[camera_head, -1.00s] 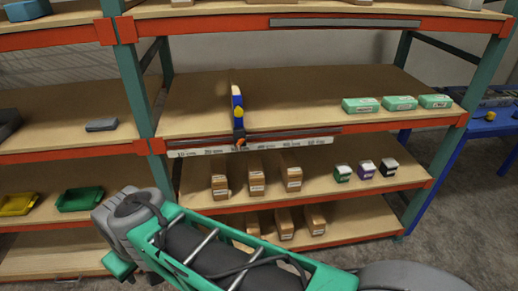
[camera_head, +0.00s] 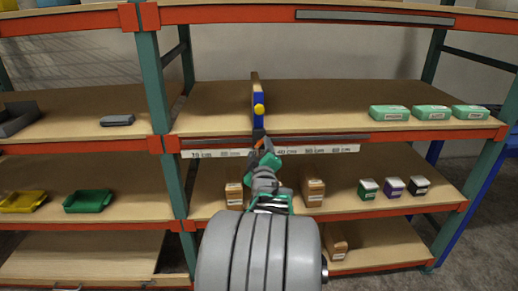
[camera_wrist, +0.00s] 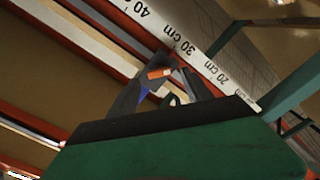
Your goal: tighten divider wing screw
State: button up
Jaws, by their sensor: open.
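The divider (camera_head: 256,92) stands upright on the middle shelf, with a blue face and a yellow knob (camera_head: 258,109). Its orange wing screw (camera_head: 262,143) is at the shelf's front edge, by the ruler strip (camera_head: 340,149). In the wrist view the wing screw (camera_wrist: 159,73) shows between my fingers, close to the 30 cm mark. My gripper (camera_wrist: 168,76) is open, its dark fingers on either side of the screw. I cannot tell whether they touch it. In the head view my gripper (camera_head: 266,152) is at the strip and partly covers the screw's lower side.
Green-and-white boxes (camera_head: 432,112) stand at the right of the divider's shelf. The shelf below holds brown boxes (camera_head: 313,191) and small dark boxes (camera_head: 394,187). A teal upright (camera_head: 163,110) stands to the left. The shelf around the divider is clear.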

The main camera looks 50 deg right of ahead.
aim_at(259, 144)
jog(key=shift+x, duration=1.15)
grip_shut()
